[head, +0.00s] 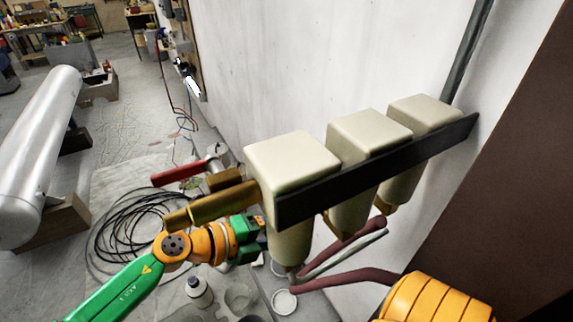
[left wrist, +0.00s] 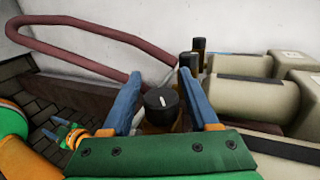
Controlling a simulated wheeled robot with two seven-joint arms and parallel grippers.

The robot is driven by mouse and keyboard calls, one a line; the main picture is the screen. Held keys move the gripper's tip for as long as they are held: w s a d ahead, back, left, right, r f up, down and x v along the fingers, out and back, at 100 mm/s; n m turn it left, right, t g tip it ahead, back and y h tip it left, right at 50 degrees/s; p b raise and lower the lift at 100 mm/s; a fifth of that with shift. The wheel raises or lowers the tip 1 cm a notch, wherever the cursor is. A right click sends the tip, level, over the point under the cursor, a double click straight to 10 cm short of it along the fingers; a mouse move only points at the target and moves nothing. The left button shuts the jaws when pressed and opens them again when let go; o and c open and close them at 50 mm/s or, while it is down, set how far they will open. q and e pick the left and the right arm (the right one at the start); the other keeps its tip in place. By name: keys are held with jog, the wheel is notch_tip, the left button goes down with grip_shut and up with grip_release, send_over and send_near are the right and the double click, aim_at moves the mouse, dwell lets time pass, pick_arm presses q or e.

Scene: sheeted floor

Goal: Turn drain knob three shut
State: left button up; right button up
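Three cream filter housings (head: 292,160) hang in a row from a black bracket on the wall. In the left wrist view, a black drain knob (left wrist: 162,100) with a white pointer line stands under the nearest housing; its line points roughly up the picture. Two more dark knobs (left wrist: 190,62) (left wrist: 199,45) on brass fittings stand behind it. I see no numbers on them. My left gripper (left wrist: 160,76) is open, with its blue fingers on either side of the near knob and small gaps showing. In the head view it is partly hidden (head: 252,238). My right gripper (left wrist: 62,135) looks open and empty.
Maroon hose (head: 345,280) runs below the housings. A white bottle (head: 199,291) and cups stand on the floor. A silver cylinder (head: 40,150) lies at left.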

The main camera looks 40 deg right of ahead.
aim_at(266, 234)
pick_arm(q)
jog(key=b+v, duration=0.2)
jog(key=v, duration=0.5)
jog(key=shift+a, duration=0.1)
